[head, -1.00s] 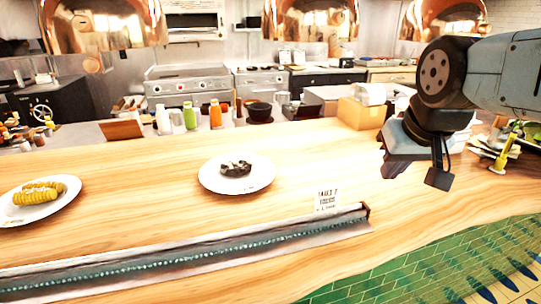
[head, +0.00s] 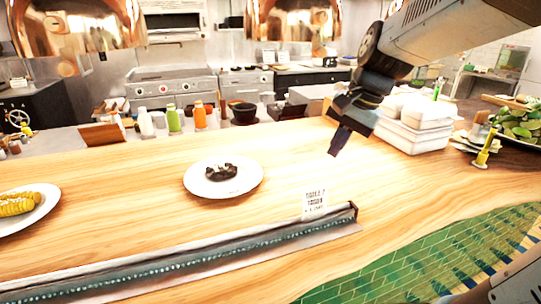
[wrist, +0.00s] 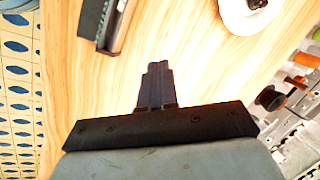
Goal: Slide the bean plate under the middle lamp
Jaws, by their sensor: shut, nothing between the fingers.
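The bean plate (head: 247,182) is a round white plate with a small dark heap of beans (head: 221,172) on it, on the wooden counter. The wrist view shows it cut off at the top right (wrist: 233,20). A copper lamp (head: 292,20), the middle one, hangs behind the plate and a little to the right, cut off by the top edge. My gripper (head: 338,145) is shut and empty above the counter, right of the plate and apart from it. Its closed fingers point away from the wrist camera (wrist: 156,80).
A corn plate (head: 45,212) lies at the left edge. A long metal rail (head: 200,255) with a small sign (head: 314,202) runs along the front. White boxes (head: 412,135) stand at right; bottles (head: 173,120) stand behind. Counter around the bean plate is clear.

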